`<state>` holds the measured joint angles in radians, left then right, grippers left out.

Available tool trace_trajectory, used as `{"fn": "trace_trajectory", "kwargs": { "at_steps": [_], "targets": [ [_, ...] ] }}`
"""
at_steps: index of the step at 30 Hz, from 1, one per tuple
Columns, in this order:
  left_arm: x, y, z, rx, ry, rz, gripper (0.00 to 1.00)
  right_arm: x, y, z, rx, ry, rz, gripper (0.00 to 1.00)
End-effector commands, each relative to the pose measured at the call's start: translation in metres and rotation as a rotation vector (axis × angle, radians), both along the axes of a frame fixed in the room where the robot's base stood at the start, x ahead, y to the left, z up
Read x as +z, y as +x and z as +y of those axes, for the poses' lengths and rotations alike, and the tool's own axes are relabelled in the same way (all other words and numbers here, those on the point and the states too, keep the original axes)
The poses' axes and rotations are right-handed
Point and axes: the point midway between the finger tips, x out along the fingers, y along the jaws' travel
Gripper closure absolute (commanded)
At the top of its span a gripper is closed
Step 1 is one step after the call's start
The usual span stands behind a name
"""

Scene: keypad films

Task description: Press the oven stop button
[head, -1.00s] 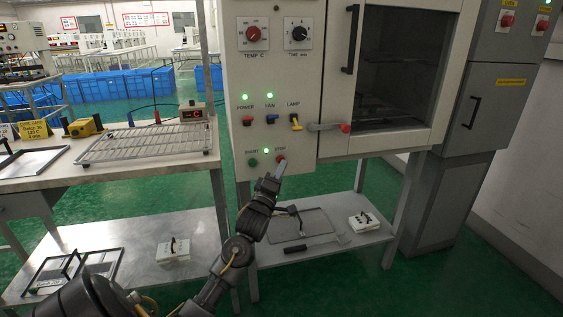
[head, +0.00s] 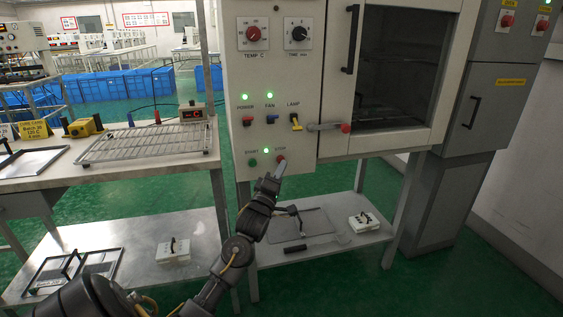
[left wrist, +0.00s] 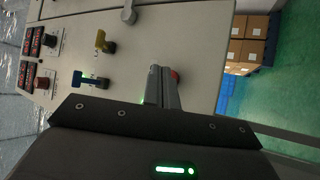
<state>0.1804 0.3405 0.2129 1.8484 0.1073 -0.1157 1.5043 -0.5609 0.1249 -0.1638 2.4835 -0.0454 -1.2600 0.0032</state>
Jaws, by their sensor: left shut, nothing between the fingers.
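The oven stop button (head: 281,159) is a small red button at the lower right of the oven's control panel (head: 270,185), under the STOP label. My left gripper (head: 279,167) is shut and empty, its fingertips at the stop button's lower edge. I cannot tell whether they touch it. In the left wrist view the shut fingers (left wrist: 162,88) point at the panel, and a bit of the red button (left wrist: 175,76) shows beside the tips. The green start button (head: 253,162) is to the left, with a lit green lamp (head: 266,151) between them. My right gripper is not in view.
Above are the power, fan and lamp (head: 295,122) switches and two dials. The oven door (head: 400,70) is shut, with a red-tipped latch (head: 328,127) beside the panel. A steel shelf (head: 340,240) with tools is below. A bench with a wire rack (head: 150,145) stands left.

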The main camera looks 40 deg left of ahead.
Motion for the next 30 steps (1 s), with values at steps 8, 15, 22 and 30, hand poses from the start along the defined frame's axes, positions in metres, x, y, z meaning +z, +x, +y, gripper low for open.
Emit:
{"fn": "trace_trajectory", "kwargs": {
  "at_steps": [8,15,22,30],
  "targets": [
    [0.0008,0.0039,0.0045,0.0,0.0,0.001,1.0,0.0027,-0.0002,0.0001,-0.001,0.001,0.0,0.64],
    [0.0003,0.0063,0.007,0.0,0.0,0.0,1.0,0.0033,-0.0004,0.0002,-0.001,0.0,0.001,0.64],
    [0.0003,0.0063,0.007,0.0,0.0,0.0,1.0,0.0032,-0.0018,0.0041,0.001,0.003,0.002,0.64],
    [0.0002,0.0076,0.0091,0.0,0.0,0.0,1.0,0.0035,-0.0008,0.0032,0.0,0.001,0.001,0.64]
  ]
}}
